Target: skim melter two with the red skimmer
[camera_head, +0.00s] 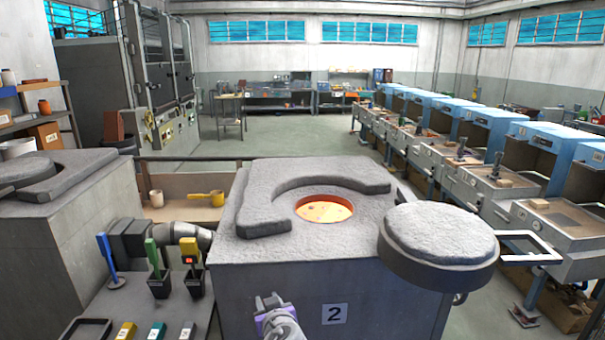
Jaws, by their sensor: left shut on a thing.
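Melter two (335,314) is the grey block with the "2" plate in front of me. Its round mouth (325,208) is open, showing glowing orange metal with paler patches. Its thick round lid (437,232) is swung to the right, clear of the mouth, with a frame-shaped handle at its right. My left gripper (270,302) is low in front of the melter, left of the number plate. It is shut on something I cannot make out. I do not see a red skimmer in this view. My right gripper is not in view.
Another grey melter (40,225) stands far left. A row of blue-hooded stations (492,125) lines the right.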

